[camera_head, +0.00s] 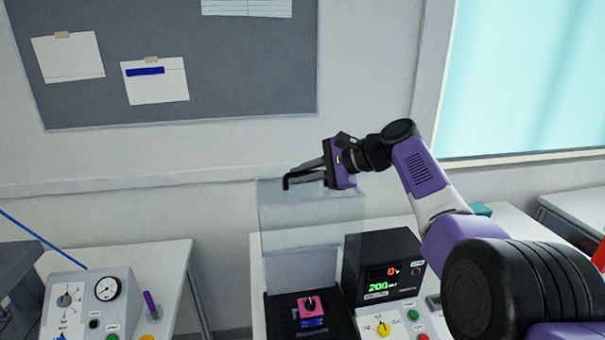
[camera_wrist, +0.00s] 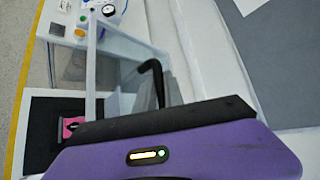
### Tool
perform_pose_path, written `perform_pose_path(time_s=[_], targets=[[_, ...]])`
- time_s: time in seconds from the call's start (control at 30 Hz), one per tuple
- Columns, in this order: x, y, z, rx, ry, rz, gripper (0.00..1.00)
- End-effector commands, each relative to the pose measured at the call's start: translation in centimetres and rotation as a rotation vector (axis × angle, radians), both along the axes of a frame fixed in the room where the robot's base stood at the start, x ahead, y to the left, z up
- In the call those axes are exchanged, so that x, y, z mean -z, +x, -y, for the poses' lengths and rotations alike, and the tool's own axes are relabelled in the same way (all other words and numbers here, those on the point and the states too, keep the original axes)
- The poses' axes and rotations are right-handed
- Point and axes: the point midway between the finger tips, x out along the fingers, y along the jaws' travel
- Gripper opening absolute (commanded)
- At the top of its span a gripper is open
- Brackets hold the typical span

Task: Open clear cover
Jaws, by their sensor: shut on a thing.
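The clear cover (camera_head: 310,212) is a see-through box-like lid that stands raised above a black base (camera_head: 285,312). Its panels also show in the wrist view (camera_wrist: 125,65). A black bent handle (camera_head: 287,183) is at its top edge, and it shows in the wrist view (camera_wrist: 157,72). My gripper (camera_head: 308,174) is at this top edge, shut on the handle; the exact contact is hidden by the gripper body. A pink and blue rotary switch (camera_head: 310,308) sits on the base below the cover, partly seen in the wrist view (camera_wrist: 70,128).
A black meter box (camera_head: 385,265) with lit digits stands right of the cover, with a button panel (camera_head: 400,325) in front. Another control box (camera_head: 90,300) and a purple marker (camera_head: 151,304) are on the left table. The wall and grey board (camera_head: 230,70) are behind.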

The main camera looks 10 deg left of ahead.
Motion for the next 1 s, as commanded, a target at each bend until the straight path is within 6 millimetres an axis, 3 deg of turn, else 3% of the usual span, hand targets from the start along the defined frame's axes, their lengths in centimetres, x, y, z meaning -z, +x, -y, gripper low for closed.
perform_pose_path(time_s=[0.2, 0.23, 0.27, 0.67, 1.0], targets=[[0.2, -0.1, 0.0, -0.002, -0.003, -0.001, 0.0], [0.2, -0.1, 0.0, -0.002, -0.003, -0.001, 0.17], [0.2, -0.1, 0.0, -0.002, -0.003, -0.001, 0.22], [0.0, -0.1, 0.3, -0.002, -0.001, 0.001, 0.22], [-1.4, -1.1, 3.1, 0.002, 0.0, 0.004, 0.22]])
